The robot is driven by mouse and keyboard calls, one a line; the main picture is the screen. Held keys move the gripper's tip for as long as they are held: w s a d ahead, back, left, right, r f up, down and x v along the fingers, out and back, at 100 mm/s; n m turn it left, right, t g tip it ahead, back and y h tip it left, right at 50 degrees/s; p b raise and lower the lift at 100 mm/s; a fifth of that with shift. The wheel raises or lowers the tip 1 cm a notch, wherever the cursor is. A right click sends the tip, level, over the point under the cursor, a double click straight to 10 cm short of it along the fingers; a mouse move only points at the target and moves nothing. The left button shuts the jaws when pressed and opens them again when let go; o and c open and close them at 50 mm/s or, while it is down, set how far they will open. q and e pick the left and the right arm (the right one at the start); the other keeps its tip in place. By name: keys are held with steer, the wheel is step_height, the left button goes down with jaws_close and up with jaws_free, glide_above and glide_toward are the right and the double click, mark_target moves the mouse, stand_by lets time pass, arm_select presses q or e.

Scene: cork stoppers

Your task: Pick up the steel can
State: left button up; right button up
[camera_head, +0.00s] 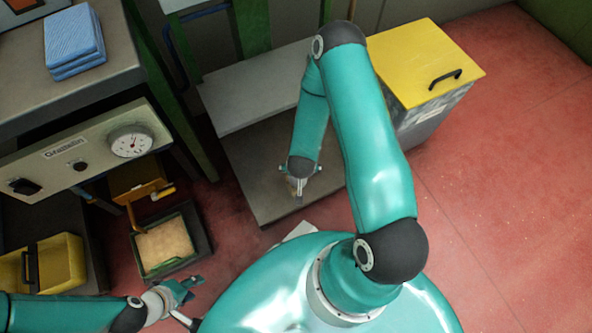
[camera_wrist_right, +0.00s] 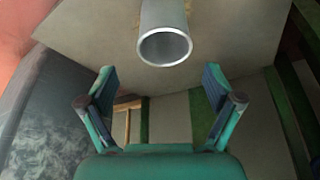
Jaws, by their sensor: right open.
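The steel can (camera_wrist_right: 164,18) is a plain grey metal cylinder at the top of the right wrist view, its round open rim facing me. My right gripper (camera_wrist_right: 160,90) is open and empty, with its two teal fingers spread wide. The can lies beyond the fingertips, roughly centred between them and apart from them. In the head view my right gripper (camera_head: 300,184) is over the low grey shelf, and I cannot make out the can clearly there. My left gripper (camera_head: 188,288) is at the lower left, away from the can; its jaw opening is unclear.
The low grey shelf (camera_head: 248,180) lies below a higher grey board (camera_head: 255,88). A yellow-lidded bin (camera_head: 420,55) stands to the right. A panel with a dial (camera_head: 131,141), a yellow bin (camera_head: 62,262) and a green-rimmed tray (camera_head: 143,273) are on the left. Red floor is clear at right.

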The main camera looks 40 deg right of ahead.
steer(key=b+x, duration=0.1)
steer(key=x, duration=0.1)
steer(key=b+x, duration=0.1)
steer(key=x, duration=0.2)
steer(key=a+b+x, duration=0.1)
steer(key=x, duration=0.2)
steer(key=shift+a+f, duration=0.1)
steer(key=shift+f, duration=0.1)
steer(key=shift+w+f+b, duration=0.1)
steer(key=shift+f+b, duration=0.25)
steer(key=shift+f, duration=0.1)
steer(key=shift+d, duration=0.2)
steer(key=c, duration=1.2)
steer(key=shift+r, duration=0.15)
steer(key=shift+c, duration=0.2)
